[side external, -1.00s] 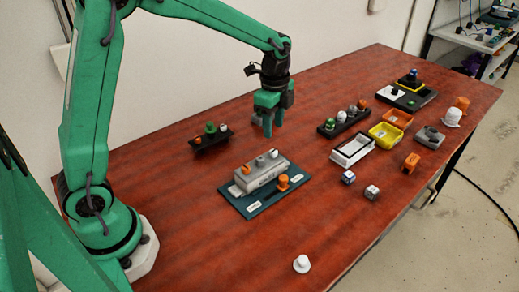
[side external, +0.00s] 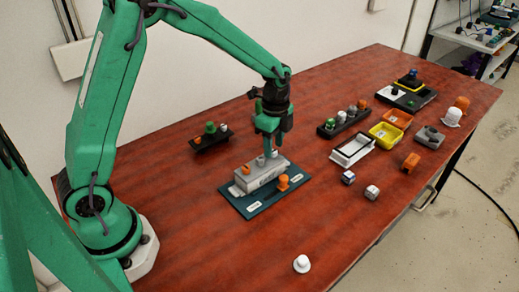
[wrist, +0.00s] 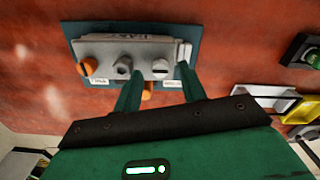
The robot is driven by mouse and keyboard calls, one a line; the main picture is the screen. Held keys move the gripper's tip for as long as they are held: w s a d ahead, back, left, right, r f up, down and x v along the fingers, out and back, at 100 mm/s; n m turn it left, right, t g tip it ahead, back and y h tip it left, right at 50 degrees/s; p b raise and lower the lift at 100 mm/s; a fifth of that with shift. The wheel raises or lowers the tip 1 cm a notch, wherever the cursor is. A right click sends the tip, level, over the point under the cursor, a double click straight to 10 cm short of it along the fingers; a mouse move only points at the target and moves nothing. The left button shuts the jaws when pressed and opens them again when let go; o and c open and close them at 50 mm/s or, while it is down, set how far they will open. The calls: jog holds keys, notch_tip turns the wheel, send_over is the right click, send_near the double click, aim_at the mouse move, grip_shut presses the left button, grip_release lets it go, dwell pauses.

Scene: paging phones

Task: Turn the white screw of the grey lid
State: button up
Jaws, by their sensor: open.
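The grey lid (side external: 261,175) is on a block on a dark teal board (side external: 236,203). Three screws stand in a row on it: orange (side external: 246,169), grey (side external: 260,160) and white. In the wrist view the white screw (wrist: 160,68) has a dark slot and is at the right of the row, beside the grey screw (wrist: 122,66) and the orange screw (wrist: 88,66). My gripper (side external: 268,147) is open, low over the lid's far end. In the wrist view its fingertips (wrist: 160,71) lie either side of the white screw; contact cannot be told.
An orange knob (side external: 283,183) stands on the board near the lid. A dark rack (side external: 210,138) with knobs is behind, and another (side external: 344,123) to the right. White (side external: 352,149) and yellow (side external: 385,135) trays are further right.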

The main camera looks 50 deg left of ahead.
jog(key=shift+f, duration=0.7)
grip_shut()
